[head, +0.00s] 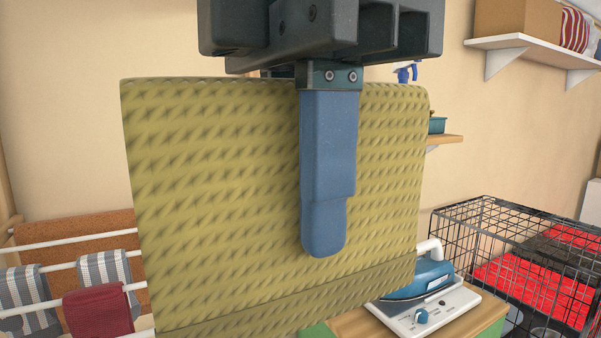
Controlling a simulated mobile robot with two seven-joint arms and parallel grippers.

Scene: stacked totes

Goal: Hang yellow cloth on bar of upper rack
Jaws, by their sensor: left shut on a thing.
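The yellow cloth (220,190) hangs spread out and fills the middle of the head view. My left gripper (325,235) comes down over its top edge and is shut on it. One blue finger lies against the near face; the other finger is hidden behind the cloth. White rack bars (75,240) show at the lower left, behind and to the left of the cloth. The cloth hides the right part of this rack. I cannot tell which bar is the upper rack's. My right gripper is out of view.
Striped cloths (104,268) and a dark red cloth (98,310) hang on the rack bars. An iron (420,280) stands on a wooden-topped surface at the lower right, beside a black wire crate (500,225). A white wall shelf (520,42) is at the upper right.

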